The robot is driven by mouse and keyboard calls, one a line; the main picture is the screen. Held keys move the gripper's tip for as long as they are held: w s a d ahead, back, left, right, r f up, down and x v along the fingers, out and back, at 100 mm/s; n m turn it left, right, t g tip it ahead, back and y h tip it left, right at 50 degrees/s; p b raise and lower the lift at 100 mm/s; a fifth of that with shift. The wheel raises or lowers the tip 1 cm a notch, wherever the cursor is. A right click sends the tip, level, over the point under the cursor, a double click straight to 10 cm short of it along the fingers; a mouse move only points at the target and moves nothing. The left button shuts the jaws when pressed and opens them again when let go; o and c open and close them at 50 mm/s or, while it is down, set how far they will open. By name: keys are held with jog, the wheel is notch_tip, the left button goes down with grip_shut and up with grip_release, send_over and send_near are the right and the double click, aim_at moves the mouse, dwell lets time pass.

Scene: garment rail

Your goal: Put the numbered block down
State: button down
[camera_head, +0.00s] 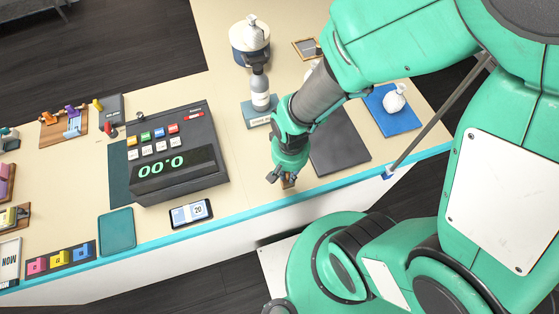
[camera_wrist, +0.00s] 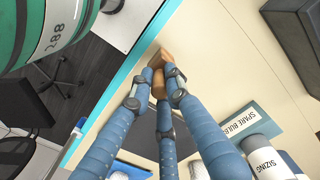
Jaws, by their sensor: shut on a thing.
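My gripper (camera_head: 284,178) is at the front edge of the counter, left of the dark grey mat. In the wrist view its blue fingers (camera_wrist: 158,82) close on a small tan-brown block (camera_wrist: 158,88). Only a little of the block (camera_head: 288,184) shows below the fingers in the head view, and I cannot read a number on it. The fingers hide most of it. I cannot tell whether it touches the counter (camera_head: 245,195).
A black register-like device (camera_head: 170,155) and a phone showing 20 (camera_head: 190,213) stand left of my gripper. The dark mat (camera_head: 338,148), a blue mat with a white bag (camera_head: 396,97) and a bottle by a spare-bulb sign (camera_head: 260,90) lie behind and right. Bare counter shows between phone and gripper.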

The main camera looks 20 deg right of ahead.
jog(key=shift+w+a+f, duration=0.15)
jog(key=shift+w+a, duration=0.05)
jog(key=shift+w, duration=1.1)
jog(key=shift+w+a+f, duration=0.1)
jog(key=shift+w+a, duration=0.1)
jog(key=shift+w, duration=1.1)
jog(key=shift+f, duration=0.1)
jog(key=shift+f, duration=1.65)
jog(key=shift+f, duration=0.15)
jog(key=c, duration=1.7)
grip_release()
jog(key=shift+o, duration=0.2)
notch_tip(320, 180, up, 12)
jog(key=shift+p, duration=0.35)
